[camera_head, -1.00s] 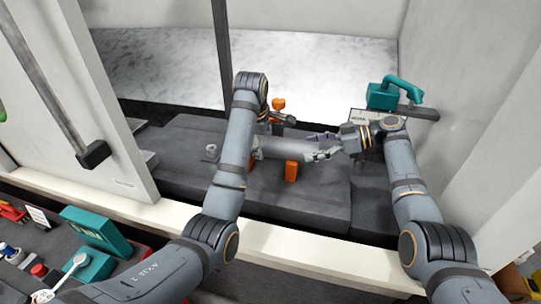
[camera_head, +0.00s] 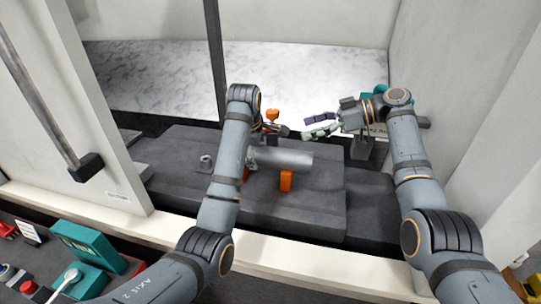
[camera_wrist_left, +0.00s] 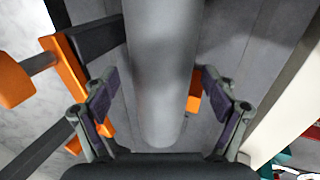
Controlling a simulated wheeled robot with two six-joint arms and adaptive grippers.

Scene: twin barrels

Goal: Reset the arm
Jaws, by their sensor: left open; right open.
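A grey barrel (camera_head: 288,160) lies level on orange supports (camera_head: 286,181) on the dark grey platform. Its right end is free. In the left wrist view the barrel (camera_wrist_left: 160,70) runs between the two fingers of my left gripper (camera_wrist_left: 158,88). These fingers are spread, one on each side, with gaps to the barrel. In the head view my left gripper (camera_head: 252,158) is mostly hidden behind my left forearm, at the barrel's left end. My right gripper (camera_head: 308,127) is open and empty, behind and above the barrel's right end, with its fingers pointing left.
An orange-topped clamp part (camera_head: 272,115) stands behind the barrel. A small grey fitting (camera_head: 205,162) sits at left on the platform (camera_head: 300,212). A teal tool (camera_head: 378,92) is partly hidden behind my right arm. Cabinet walls flank both sides, and a dark vertical post (camera_head: 213,60) stands behind.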

